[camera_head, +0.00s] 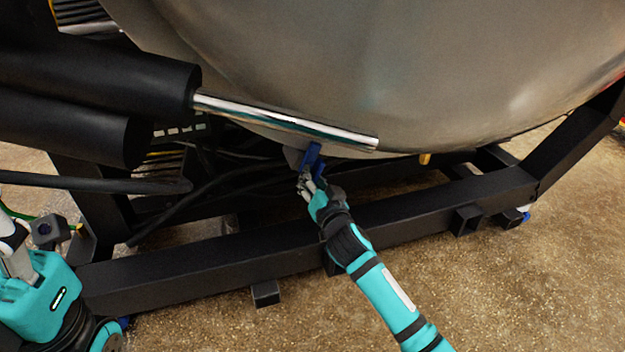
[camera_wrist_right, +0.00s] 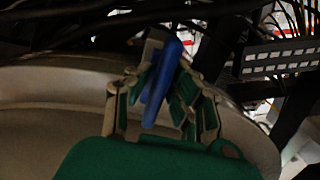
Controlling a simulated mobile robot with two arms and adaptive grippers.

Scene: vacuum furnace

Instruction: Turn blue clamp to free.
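The blue clamp (camera_head: 311,157) sits under the lower edge of the big metal vessel, just below the end of the shiny rod. My right gripper (camera_head: 306,181) is right at it, reaching up from below. In the right wrist view the blue clamp (camera_wrist_right: 161,82) stands slightly tilted between the two fingers (camera_wrist_right: 163,97). The fingers are partly spread around it, with a narrow gap visible on its right side; firm contact is not clear. My left gripper (camera_head: 14,248) is at the left edge, away from the clamp, and its fingertips are not clearly visible.
The metal vessel (camera_head: 400,70) overhangs the clamp. A shiny rod (camera_head: 285,122) and black cylinders (camera_head: 90,75) lie to the upper left. A black frame beam (camera_head: 215,257) runs below, with dark cables (camera_head: 185,210) behind it. Open floor (camera_head: 510,285) lies at the lower right.

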